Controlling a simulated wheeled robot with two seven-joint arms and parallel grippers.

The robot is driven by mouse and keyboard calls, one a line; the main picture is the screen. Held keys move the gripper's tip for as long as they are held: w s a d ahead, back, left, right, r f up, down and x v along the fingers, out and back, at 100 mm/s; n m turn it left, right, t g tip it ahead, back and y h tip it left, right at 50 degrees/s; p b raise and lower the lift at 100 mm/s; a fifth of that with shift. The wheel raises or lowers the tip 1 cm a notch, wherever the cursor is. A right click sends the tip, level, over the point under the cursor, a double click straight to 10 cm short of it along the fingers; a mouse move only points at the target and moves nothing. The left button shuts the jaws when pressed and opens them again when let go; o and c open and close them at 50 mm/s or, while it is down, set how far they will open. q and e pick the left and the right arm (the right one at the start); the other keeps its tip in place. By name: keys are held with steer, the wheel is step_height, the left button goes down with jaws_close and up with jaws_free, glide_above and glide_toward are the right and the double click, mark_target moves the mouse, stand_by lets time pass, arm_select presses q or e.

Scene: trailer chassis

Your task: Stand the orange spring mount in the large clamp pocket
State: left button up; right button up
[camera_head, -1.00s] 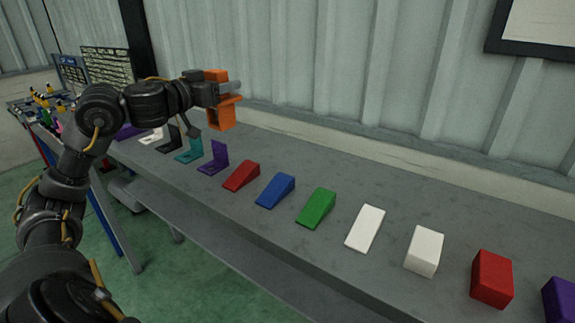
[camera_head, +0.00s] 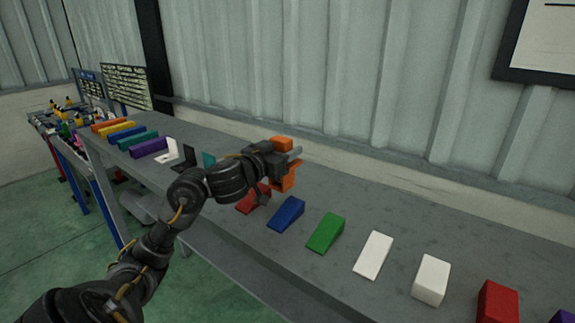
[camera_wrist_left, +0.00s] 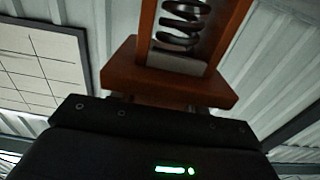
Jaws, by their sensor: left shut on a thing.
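The orange spring mount (camera_head: 285,178) is held in my left gripper (camera_head: 290,157), above the grey bench near the red and blue wedges. My left gripper is shut on it. In the left wrist view the spring mount (camera_wrist_left: 170,85) shows an orange base plate, two side walls and a dark coil spring between them. The fingertips are mostly hidden there. The large clamp pocket cannot be made out in these frames. My right gripper is not in view.
The long grey bench (camera_head: 340,185) carries a row of parts. They include a blue wedge (camera_head: 286,214), a green wedge (camera_head: 326,232), a white wedge (camera_head: 374,255), a white block (camera_head: 431,279) and a red block (camera_head: 498,303). A cluttered table (camera_head: 60,125) stands at the far left.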

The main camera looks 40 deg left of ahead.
arm_select(q)
steer(key=shift+w+d+f, duration=0.1)
steer(key=shift+d+f, duration=0.05)
steer(key=shift+f, duration=0.05)
steer(key=shift+d+f+b, duration=0.1)
steer(key=shift+f+b, duration=0.4)
steer(key=shift+f, duration=1.05)
steer(key=shift+f, duration=0.15)
steer(key=o, duration=1.4)
